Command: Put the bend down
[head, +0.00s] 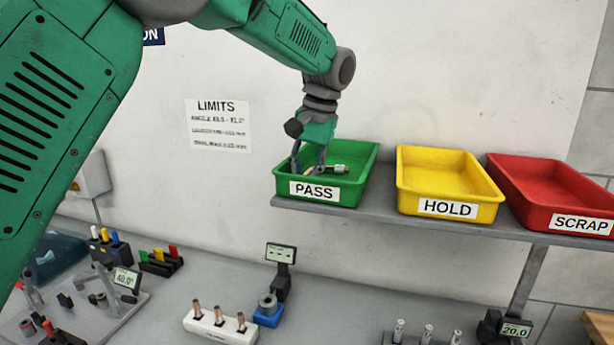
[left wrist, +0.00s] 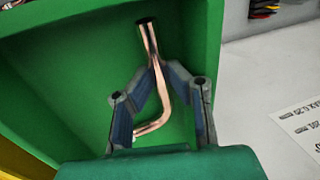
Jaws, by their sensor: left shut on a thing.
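The copper bend (left wrist: 158,108) shows in the left wrist view as a bent tube with a dark upper end; part of it lies between my fingers. My left gripper (left wrist: 158,72) is shut on it inside the green PASS tray (left wrist: 85,75). In the head view, my left gripper (head: 308,165) reaches down into the PASS tray (head: 362,180), and a small piece of tube shows beside the fingers. I cannot tell whether the bend touches the tray floor. My right gripper is not in view.
The yellow HOLD tray (head: 478,197) and red SCRAP tray (head: 535,199) look empty on the same shelf (head: 390,216). Below, a white block (head: 220,327) holds several copper pieces, beside a blue-based gauge (head: 268,312). A fixture plate (head: 130,300) stands at the left.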

